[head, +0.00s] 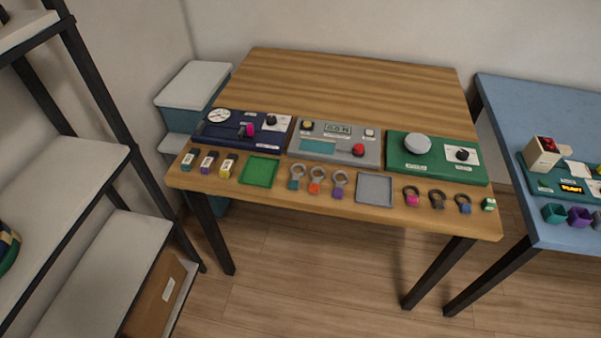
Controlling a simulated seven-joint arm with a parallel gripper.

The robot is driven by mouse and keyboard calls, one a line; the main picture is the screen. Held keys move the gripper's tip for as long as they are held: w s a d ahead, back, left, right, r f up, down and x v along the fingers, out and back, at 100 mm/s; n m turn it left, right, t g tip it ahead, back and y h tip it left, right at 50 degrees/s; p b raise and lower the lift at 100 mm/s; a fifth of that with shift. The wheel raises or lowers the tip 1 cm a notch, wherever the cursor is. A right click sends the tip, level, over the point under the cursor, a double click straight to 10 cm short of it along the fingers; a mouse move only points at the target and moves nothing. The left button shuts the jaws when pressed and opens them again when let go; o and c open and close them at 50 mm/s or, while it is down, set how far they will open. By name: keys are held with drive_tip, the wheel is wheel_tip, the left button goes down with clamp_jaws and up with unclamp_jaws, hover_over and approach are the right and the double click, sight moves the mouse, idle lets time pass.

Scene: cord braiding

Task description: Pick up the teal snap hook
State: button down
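What looks like the teal snap hook (294,184) lies near the front edge of the wooden table (350,80), a grey ring with a teal end. It is the leftmost of three similar pieces; an orange-ended one (315,188) and a purple-ended one (337,193) lie to its right. The green tray (260,171) is just left of it. My gripper is not in view.
Behind the hooks stands a grey console (350,157), with a navy one (230,140) left and a green one (400,165) right. A grey tray (375,189) and dark-ringed pieces (437,199) lie rightward. Shelves (85,180) stand left, a blue table (525,105) right.

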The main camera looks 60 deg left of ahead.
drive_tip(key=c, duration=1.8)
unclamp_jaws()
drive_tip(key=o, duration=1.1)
